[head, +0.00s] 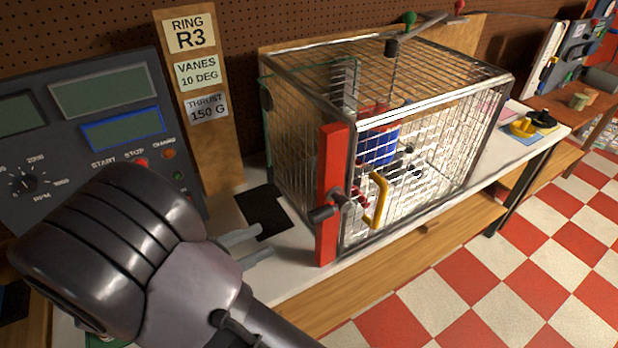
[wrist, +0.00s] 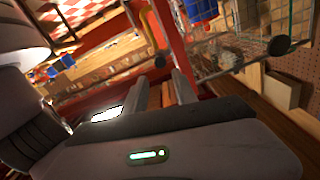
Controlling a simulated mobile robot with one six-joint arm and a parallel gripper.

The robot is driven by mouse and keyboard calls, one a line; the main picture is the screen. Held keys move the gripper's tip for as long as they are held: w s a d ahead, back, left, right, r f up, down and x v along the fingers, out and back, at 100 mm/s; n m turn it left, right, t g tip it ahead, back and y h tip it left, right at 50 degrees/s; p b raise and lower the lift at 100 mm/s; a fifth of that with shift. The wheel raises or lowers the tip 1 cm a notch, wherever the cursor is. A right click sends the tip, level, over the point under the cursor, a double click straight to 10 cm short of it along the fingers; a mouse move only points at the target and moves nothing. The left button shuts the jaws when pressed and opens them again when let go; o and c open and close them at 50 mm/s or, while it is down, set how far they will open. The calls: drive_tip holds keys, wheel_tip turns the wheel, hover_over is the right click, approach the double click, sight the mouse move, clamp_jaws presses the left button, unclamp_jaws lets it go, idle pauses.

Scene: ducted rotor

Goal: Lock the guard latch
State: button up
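The wire guard cage (head: 440,110) stands on the bench, and its front door looks closed. A red upright bar (head: 329,245) runs down its front left corner. The dark guard latch (head: 322,214) sticks out from this bar at mid height, pointing left toward my gripper. Whether it is locked I cannot tell. A yellow handle (head: 379,200) is on the door just right of it. My gripper (head: 248,246) is left of the red bar, apart from the latch, with its two fingers spread and nothing between them. The spread fingers also show in the wrist view (wrist: 162,92).
A control panel (head: 110,110) with screens and a knob stands left, behind my arm. A wooden sign board (head: 225,165) rises beside the cage. A black pad (head: 262,208) lies on the white bench top. Yellow and black knobs (head: 523,127) sit right of the cage.

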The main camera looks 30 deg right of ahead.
sight(335, 205)
drive_tip(key=d+b, duration=0.1)
drive_tip(key=d, duration=0.5)
drive_tip(key=d+b, duration=0.1)
drive_tip(key=d, duration=0.4)
drive_tip(key=d+b, duration=0.1)
drive_tip(key=d, duration=0.5)
drive_tip(key=shift+w+d, duration=0.3)
drive_tip(key=shift+c, duration=0.4)
clamp_jaws()
